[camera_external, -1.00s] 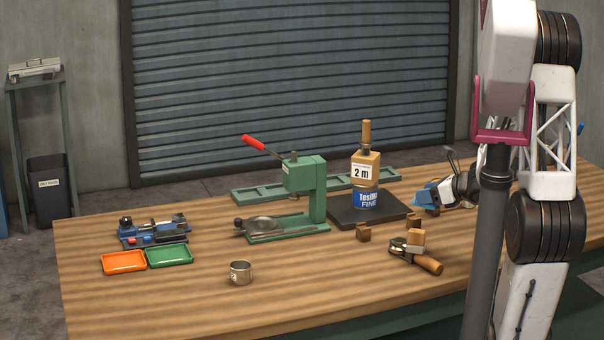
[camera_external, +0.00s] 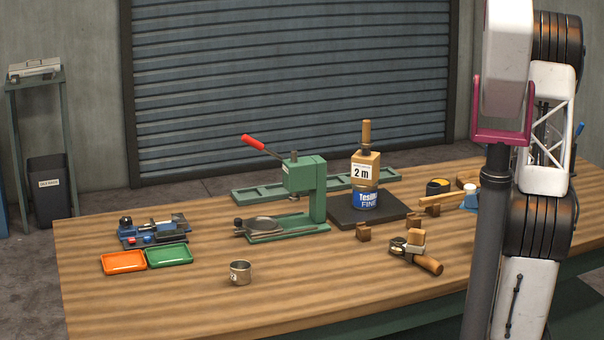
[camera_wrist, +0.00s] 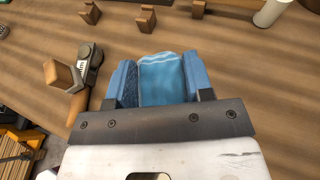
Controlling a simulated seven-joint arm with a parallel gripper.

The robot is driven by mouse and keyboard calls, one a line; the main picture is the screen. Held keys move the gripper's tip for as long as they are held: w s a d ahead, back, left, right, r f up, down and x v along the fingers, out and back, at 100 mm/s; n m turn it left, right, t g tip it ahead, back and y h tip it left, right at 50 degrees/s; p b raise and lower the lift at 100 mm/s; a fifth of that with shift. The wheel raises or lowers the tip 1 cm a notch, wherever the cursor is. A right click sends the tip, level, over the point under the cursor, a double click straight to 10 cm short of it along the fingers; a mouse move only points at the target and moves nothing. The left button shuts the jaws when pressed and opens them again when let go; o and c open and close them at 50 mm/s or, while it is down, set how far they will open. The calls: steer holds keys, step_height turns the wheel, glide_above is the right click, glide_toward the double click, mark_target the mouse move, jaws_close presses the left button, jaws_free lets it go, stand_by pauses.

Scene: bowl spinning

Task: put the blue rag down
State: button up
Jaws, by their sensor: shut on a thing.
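The light blue rag (camera_wrist: 163,78) with pale stripes along its far edge is between the blue-padded fingers of my gripper (camera_wrist: 162,85) in the wrist view. The fingers are shut on it from both sides. Bare wood of the table shows beyond it; I cannot tell whether the rag touches the table. In the external view the gripper and the rag are hidden behind my arm and the dark post at the right.
The wooden table (camera_external: 200,300) holds a clamp-like tool with a wooden handle (camera_external: 425,262), a tin (camera_external: 366,199) on a dark mat (camera_external: 345,213), a green press (camera_external: 305,180), a metal cup (camera_external: 240,272) and small trays (camera_external: 123,262). The front middle is clear.

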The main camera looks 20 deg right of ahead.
mark_target(472, 244)
steer(key=shift+f, duration=1.45)
steer(key=shift+f, duration=2)
steer(key=shift+f, duration=2)
steer(key=shift+f, duration=0.1)
steer(key=o, duration=0.9)
